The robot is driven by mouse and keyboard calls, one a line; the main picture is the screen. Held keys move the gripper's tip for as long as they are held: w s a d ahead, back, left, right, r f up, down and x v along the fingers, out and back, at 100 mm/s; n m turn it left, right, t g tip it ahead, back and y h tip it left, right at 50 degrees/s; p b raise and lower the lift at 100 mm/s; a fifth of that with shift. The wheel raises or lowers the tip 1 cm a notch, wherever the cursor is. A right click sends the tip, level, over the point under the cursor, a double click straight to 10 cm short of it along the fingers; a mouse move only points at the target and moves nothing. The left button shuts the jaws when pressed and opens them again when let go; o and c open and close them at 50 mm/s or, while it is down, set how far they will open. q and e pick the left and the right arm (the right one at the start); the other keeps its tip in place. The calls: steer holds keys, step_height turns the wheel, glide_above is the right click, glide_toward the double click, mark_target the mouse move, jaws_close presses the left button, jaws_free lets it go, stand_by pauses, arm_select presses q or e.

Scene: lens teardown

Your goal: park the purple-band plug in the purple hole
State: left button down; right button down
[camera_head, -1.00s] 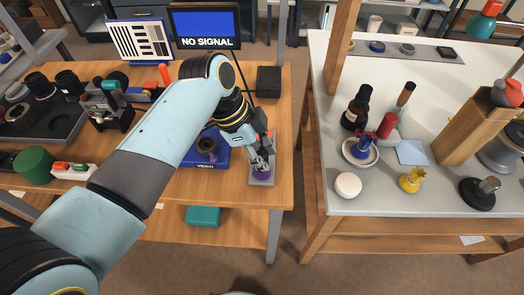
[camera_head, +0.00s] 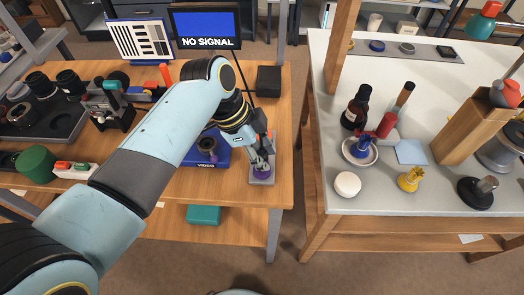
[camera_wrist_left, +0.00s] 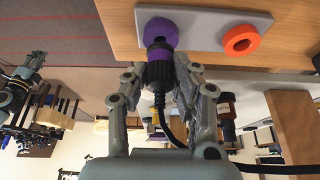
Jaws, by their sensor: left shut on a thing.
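My left gripper (camera_head: 262,158) is shut on the purple-band plug (camera_wrist_left: 159,68), a black ribbed plug with a black cable trailing from it. In the left wrist view the plug's front end overlaps the purple ring of the purple hole (camera_wrist_left: 174,15) and is lined up with it. I cannot tell how deep it sits. The grey holder plate (camera_wrist_left: 207,28) carries this ring and an orange ring (camera_wrist_left: 241,40). In the head view the purple ring (camera_head: 262,174) shows just below the fingertips, and the gripper hides most of the plug.
A blue base (camera_head: 209,163) with a dark round part stands left of the holder on the wooden bench. A black box (camera_head: 268,80) stands behind. The bench's right edge is close to the holder. A gap separates it from the white table (camera_head: 440,205).

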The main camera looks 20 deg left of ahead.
arm_select(q)
steer(key=shift+p, duration=0.35)
stand_by(0.4)
steer(key=shift+f, duration=0.85)
stand_by(1.5)
steer(key=c, duration=1)
jaws_free()
steer(key=shift+r, duration=0.15)
steer(key=v, duration=1.1)
steer(key=shift+s+a+r, duration=0.1)
steer(key=shift+a+r, duration=0.15)
steer(key=shift+r, duration=0.1)
